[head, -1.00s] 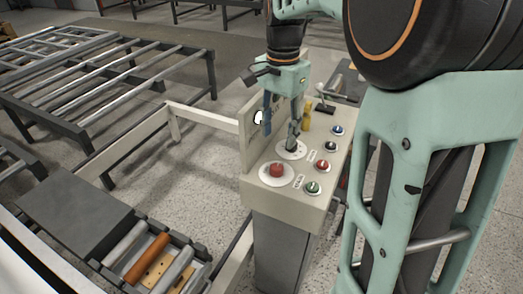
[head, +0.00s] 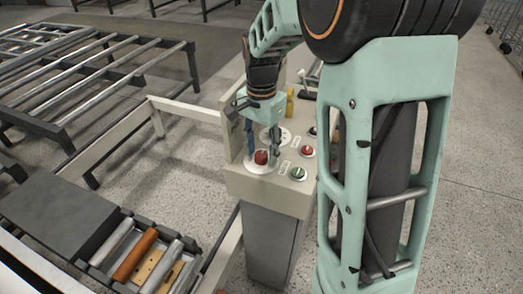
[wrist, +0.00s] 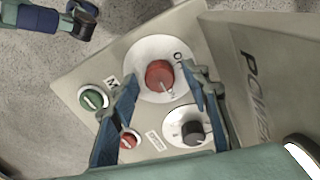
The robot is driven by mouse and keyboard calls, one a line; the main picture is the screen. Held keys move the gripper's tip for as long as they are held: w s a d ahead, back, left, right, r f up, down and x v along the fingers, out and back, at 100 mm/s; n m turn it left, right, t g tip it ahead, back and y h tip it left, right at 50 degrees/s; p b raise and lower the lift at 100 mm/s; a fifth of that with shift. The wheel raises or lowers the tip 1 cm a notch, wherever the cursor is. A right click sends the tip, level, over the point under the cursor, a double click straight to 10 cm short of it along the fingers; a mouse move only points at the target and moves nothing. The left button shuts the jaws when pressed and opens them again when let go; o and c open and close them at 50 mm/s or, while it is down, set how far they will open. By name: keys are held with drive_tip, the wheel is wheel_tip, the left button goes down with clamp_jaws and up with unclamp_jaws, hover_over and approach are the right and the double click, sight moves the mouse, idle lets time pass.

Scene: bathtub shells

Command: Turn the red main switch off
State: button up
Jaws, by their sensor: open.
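The red main switch (head: 261,157) is a round red knob on a white disc at the near end of the control panel top (head: 240,181). It also shows in the wrist view (wrist: 159,74), with a pale pointer line on its lower edge; the lettering around it is only partly readable. My gripper (head: 262,151) is open and points down over the switch. In the wrist view, the gripper's fingertips (wrist: 162,77) lie on either side of the knob, with space visible between. I cannot tell whether they are down to knob height.
A black selector knob (wrist: 194,131), a green button (wrist: 92,98) and a small red button (wrist: 128,140) sit close to the switch. A tall plate (wrist: 263,75) marked with lettering rises beside the panel. A yellow object (head: 290,101) stands farther back.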

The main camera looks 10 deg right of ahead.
drive_tip(key=shift+c, duration=0.2)
drive_tip(key=c, duration=1.1)
drive_tip(key=shift+n, duration=0.3)
drive_tip(key=n+p, duration=0.1)
drive_tip(key=n, duration=0.3)
drive_tip(key=n+p, duration=0.1)
drive_tip(key=n, duration=0.3)
drive_tip(key=shift+n, duration=0.4)
drive_tip(key=n+p, duration=0.1)
drive_tip(key=n, duration=0.3)
drive_tip(key=shift+n+p, duration=0.5)
drive_tip(key=shift+n, duration=1.7)
drive_tip(key=shift+a, duration=0.1)
